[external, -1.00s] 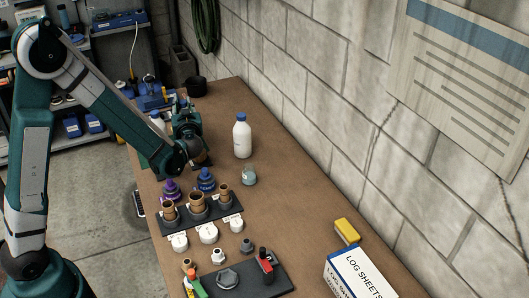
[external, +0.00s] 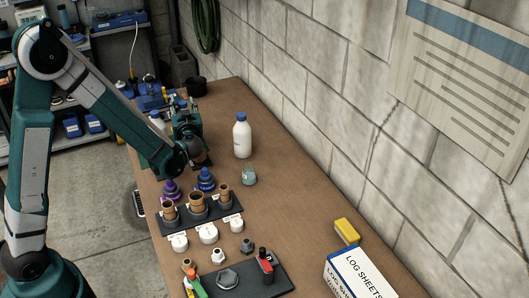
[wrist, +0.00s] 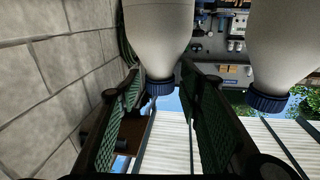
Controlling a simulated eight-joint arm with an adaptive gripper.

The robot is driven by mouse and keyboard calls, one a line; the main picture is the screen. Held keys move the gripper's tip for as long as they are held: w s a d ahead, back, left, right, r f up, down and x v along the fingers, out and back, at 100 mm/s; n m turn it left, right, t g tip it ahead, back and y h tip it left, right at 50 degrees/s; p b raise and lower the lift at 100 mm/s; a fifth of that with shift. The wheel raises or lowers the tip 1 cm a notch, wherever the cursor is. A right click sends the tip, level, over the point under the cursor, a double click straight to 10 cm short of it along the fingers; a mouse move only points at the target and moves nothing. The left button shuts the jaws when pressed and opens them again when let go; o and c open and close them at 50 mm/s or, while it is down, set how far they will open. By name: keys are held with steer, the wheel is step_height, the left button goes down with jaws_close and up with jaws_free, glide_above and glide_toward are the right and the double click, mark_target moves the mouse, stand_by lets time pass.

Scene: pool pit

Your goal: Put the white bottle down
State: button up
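My gripper (external: 187,117) is over the far left part of the table, pointing away from the external camera. In the wrist view, which is upside down, its two green-padded fingers (wrist: 158,72) are spread, with both inner pads bare. A white bottle with a dark blue cap (wrist: 160,30) is just beyond the fingertips, in line with the gap. I cannot tell whether the tips touch it. A second such bottle (wrist: 288,38) is to its right. In the external view, one white bottle (external: 242,140) stands upright near the wall. Another (external: 156,119) is partly hidden left of my gripper.
A small clear jar (external: 249,176), blue and purple bottles (external: 206,180), and a dark rack (external: 196,211) with brown fittings stand nearer. A log-sheets box (external: 358,275) and yellow block (external: 346,231) lie front right. A block wall borders the table's right side; the strip beside it is mostly bare.

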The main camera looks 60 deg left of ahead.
steer(key=shift+r, duration=0.15)
steer(key=shift+d, duration=0.55)
steer(key=s+d+p, duration=0.1)
steer(key=d+p, duration=0.1)
steer(key=d, duration=0.8)
steer(key=shift+s+d, duration=0.35)
steer(key=shift+s, duration=0.05)
steer(key=shift+r, duration=0.1)
